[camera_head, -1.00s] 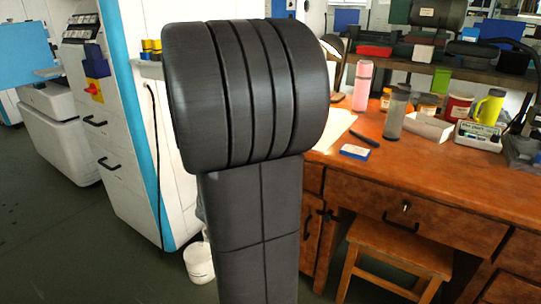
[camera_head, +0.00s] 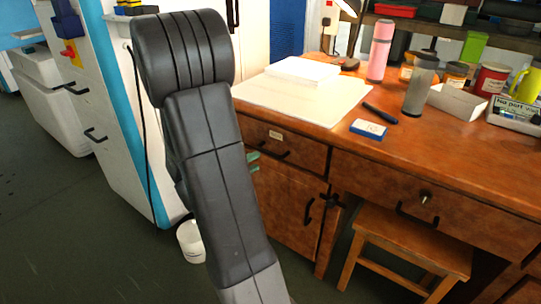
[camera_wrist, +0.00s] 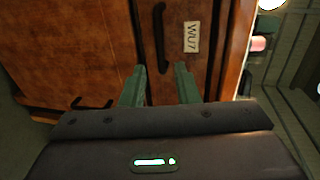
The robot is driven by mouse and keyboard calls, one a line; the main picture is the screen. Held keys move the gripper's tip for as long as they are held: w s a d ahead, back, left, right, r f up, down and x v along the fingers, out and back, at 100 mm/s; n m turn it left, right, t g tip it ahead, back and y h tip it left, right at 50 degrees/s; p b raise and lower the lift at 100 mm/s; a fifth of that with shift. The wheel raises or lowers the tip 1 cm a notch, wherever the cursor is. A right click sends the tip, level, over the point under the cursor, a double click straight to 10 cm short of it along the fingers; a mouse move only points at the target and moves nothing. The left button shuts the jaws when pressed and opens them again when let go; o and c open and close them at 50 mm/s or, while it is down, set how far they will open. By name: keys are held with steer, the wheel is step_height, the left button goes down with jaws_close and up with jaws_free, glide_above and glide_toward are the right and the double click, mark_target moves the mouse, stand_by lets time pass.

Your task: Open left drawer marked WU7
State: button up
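The left drawer (camera_head: 307,150) is a brown wooden drawer at the left end of the desk, with a dark bar handle (camera_head: 270,150) and a small pale label (camera_head: 276,135). In the wrist view, the label reads WU7 (camera_wrist: 191,37), beside the dark handle (camera_wrist: 160,38). My gripper (camera_wrist: 160,84) is open, its two green fingers apart, with nothing between them. The fingers point at the drawer front, and the handle lies ahead of the gap, apparently apart from them. In the head view, my arm hides most of the gripper; only green fingertips show near the drawer's left end.
Below the drawer is a cupboard door (camera_head: 285,207) with a dark handle. A wooden stool (camera_head: 410,252) stands under the middle drawer (camera_head: 440,200). A white bucket (camera_head: 192,242) stands on the floor by the white machine (camera_head: 115,130). Papers, a bottle and boxes occupy the desktop.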

mark_target(270, 152)
steer(key=b+x, duration=0.2)
steer(key=x, duration=0.7)
steer(key=shift+w+d, duration=0.1)
steer(key=shift+w, duration=0.05)
steer(key=shift+c, duration=0.5)
jaws_close()
